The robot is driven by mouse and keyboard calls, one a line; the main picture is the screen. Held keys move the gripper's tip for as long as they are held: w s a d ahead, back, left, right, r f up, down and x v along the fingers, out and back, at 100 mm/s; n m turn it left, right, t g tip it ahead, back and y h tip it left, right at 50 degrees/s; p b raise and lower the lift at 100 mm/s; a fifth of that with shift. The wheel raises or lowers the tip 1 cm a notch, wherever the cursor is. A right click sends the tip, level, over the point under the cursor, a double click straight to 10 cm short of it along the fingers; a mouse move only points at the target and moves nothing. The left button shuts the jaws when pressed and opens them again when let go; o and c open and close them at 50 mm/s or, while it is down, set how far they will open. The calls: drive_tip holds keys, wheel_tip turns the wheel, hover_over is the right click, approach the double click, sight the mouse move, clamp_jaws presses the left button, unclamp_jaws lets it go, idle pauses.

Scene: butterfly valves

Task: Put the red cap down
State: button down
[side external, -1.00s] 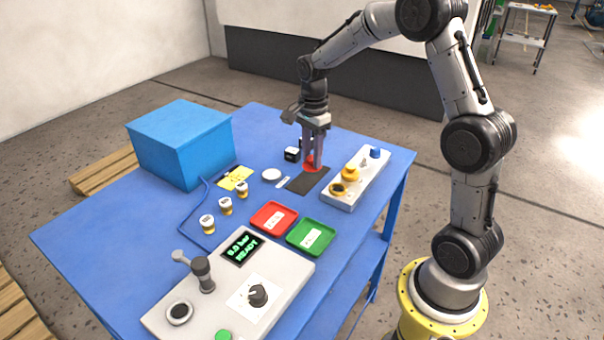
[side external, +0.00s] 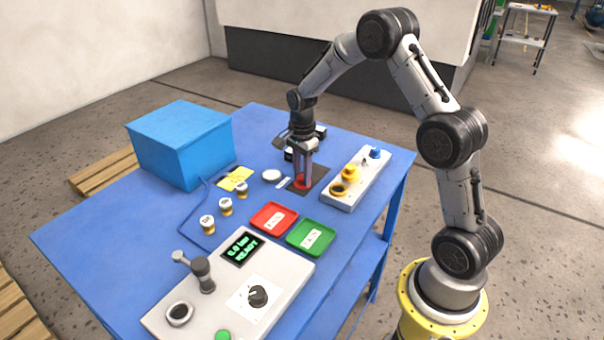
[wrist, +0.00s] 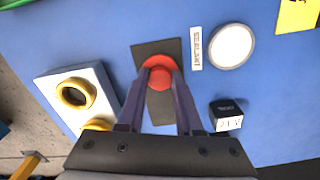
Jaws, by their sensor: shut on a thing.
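The red cap (side external: 301,182) is between the fingertips of my gripper (side external: 302,178), which is shut on it. In the wrist view the cap (wrist: 160,70) shows as a red disc held between the two fingers. It is over the dark rectangular mat (wrist: 150,48) on the blue table. The cap is at or just above the mat; I cannot tell whether it touches. In the side view the mat (side external: 318,174) is partly hidden by my fingers.
A white block (side external: 357,181) with yellow and blue parts stands right of the mat. A white disc (side external: 271,175) and a label lie to its left. A small black box (wrist: 226,113) is close by. Red (side external: 273,229) and green (side external: 325,237) trays lie in front.

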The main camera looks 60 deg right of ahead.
drive_tip(key=shift+f, duration=0.1)
drive_tip(key=c, duration=0.6)
unclamp_jaws()
